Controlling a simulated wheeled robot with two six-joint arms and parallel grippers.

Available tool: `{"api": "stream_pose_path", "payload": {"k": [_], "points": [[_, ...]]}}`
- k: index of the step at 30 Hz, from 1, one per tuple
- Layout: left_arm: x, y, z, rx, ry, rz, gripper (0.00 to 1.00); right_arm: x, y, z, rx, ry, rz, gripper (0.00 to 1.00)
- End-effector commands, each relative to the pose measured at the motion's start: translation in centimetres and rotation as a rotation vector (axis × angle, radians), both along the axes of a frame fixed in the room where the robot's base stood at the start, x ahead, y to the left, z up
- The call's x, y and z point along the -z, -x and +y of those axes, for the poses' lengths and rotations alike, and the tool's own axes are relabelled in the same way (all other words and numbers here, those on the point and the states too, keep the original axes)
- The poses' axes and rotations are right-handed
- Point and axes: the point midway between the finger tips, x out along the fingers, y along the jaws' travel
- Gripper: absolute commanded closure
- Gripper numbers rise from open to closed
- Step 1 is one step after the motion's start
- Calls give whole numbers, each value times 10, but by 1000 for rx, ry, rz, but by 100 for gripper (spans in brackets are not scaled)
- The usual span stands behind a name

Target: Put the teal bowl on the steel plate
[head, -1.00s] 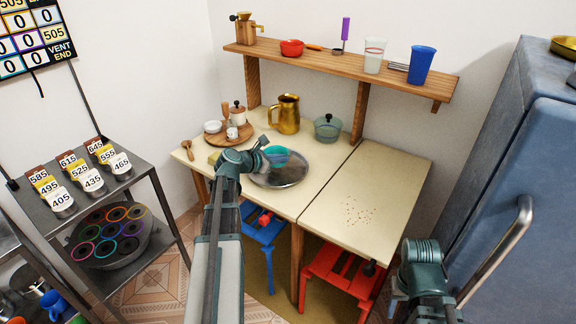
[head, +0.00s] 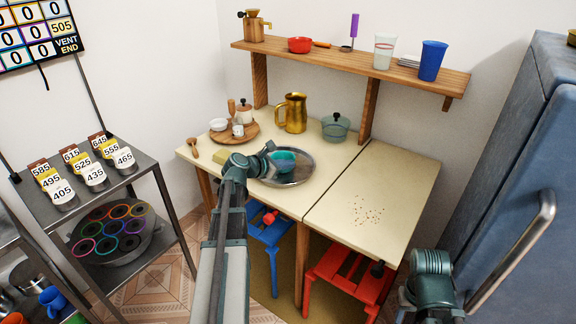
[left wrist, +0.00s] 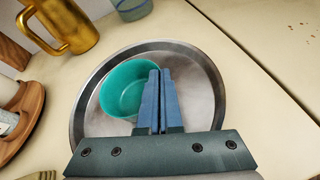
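The teal bowl (left wrist: 126,88) is over the left part of the round steel plate (left wrist: 205,95) in the left wrist view. In the head view, the bowl (head: 284,160) is within the outline of the plate (head: 305,174). My left gripper (left wrist: 159,72) has its fingers nearly together at the bowl's right side, with the rim running in between them. The bowl looks slightly tilted. I cannot tell whether its underside touches the plate. Part of the bowl is hidden behind the fingers. My right arm shows at lower right in the head view, but its fingers do not show.
A gold pitcher (head: 292,113), a lidded green pot (head: 335,127) and a wooden tray (head: 250,132) stand behind the plate. A wooden spoon (head: 193,149) lies at the left. The right table section (head: 395,190) is mostly clear, with small crumbs. A shelf (head: 350,68) hangs above.

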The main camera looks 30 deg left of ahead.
Motion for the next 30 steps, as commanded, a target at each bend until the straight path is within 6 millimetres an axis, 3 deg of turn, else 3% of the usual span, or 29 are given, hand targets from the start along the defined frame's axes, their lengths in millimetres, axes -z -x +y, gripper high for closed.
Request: {"api": "stream_pose_path", "payload": {"k": [1, 5, 17, 30], "points": [[1, 0, 0, 0, 0, 0, 93, 1, 0, 0, 0, 0, 0, 50], [0, 0, 0, 0, 0, 0, 70, 0, 0, 0, 0, 0, 0, 50], [-6, 2, 0, -1, 0, 0, 69, -6, 0, 0, 0, 0, 0, 50], [-43, 78, 19, -3, 0, 0, 69, -43, 0, 0, 0, 0, 0, 50]]}}
